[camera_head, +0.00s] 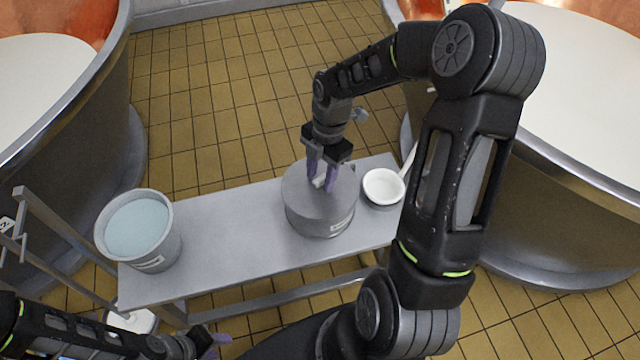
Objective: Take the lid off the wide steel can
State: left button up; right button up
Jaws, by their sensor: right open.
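The wide steel can (318,222) stands upright on the grey bench, with its flat lid (300,187) on top. A small pale knob (319,182) shows at the middle of the lid. My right gripper (321,187) points down over the lid, open, with its purple fingers on either side of the knob. I cannot tell whether the fingers touch it. My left gripper (216,343) is low at the bottom of the view, in front of the bench and away from the can. Its fingers are too small and dark to read.
A bucket of pale liquid (138,228) stands at the bench's left end. The bench (225,225) is bare between bucket and can. Large vats flank it, and a metal rail (62,243) is at left.

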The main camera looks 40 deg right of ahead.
jog(key=shift+c, duration=0.3)
grip_shut()
dwell(0.3)
